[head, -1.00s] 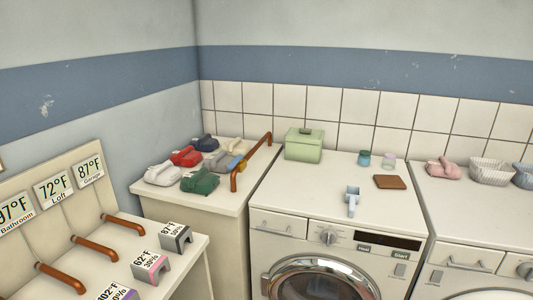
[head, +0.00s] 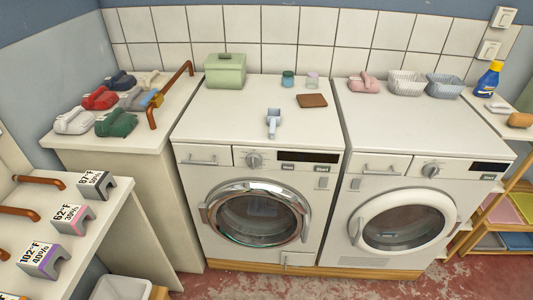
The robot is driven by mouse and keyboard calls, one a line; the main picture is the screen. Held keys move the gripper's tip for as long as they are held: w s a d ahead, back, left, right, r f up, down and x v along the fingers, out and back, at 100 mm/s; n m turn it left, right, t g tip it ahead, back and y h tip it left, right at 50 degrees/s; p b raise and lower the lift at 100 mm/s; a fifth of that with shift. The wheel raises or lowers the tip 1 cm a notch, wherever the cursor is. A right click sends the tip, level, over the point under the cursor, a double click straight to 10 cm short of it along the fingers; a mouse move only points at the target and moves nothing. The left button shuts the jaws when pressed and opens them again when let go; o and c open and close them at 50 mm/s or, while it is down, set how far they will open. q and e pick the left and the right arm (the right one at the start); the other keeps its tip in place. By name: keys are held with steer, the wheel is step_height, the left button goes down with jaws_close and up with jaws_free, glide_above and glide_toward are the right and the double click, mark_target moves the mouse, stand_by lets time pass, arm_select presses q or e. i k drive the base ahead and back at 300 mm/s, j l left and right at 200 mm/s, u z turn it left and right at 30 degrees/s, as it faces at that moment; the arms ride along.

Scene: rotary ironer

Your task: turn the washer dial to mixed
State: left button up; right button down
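Two front-loading machines stand side by side against the tiled wall. The left machine (head: 215,165) has a chrome-ringed door, and its round grey dial (head: 254,160) sits between the drawer and a dark display. The right machine (head: 368,180) has a white-ringed door and a similar dial (head: 430,170). I cannot tell for sure which is the washer; no label naming either shows. The dial markings are too small to read, so I cannot tell the settings. Both doors look closed. Neither of my grippers is in view.
A green box (head: 225,71), a light-blue scoop (head: 273,122), small jars and a brown pad (head: 312,100) sit on the left machine. Baskets (head: 405,83) stand on the right one. Red floor (head: 330,284) shows in front.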

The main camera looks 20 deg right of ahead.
mark_target(254, 160)
steer(key=l+u, duration=0.35)
steer(key=l, duration=2)
